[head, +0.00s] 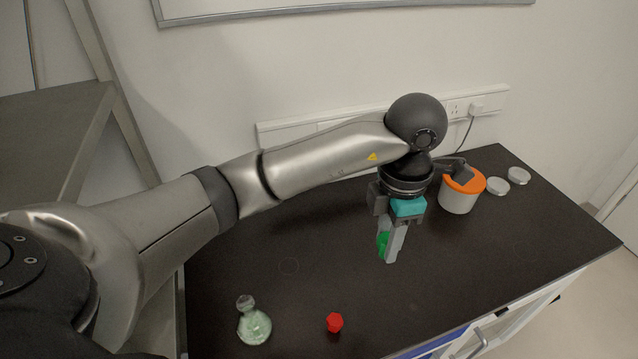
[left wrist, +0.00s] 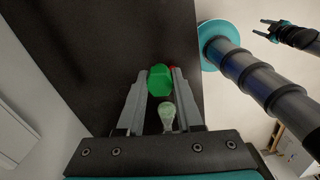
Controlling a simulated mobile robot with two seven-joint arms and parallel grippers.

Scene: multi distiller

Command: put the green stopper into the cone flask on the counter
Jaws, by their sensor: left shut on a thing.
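My left gripper (head: 390,252) is shut on the green stopper (head: 382,243) and holds it above the counter (head: 300,235). In the left wrist view the green stopper (left wrist: 159,80) sits between the two grey fingertips (left wrist: 161,85). The cone flask (head: 254,327), pale green and clear with a narrow neck, stands at the front left of the counter. The gripper is to the right of the flask and farther back, apart from it. My right gripper does not show in the head view.
A red stopper (head: 335,322) lies on the counter right of the flask. A white container with an orange lid (head: 462,182) stands at the back right. Two silver discs (head: 491,187) (head: 519,175) lie beside it. The counter's middle is clear; a wall socket strip (head: 455,108) runs behind.

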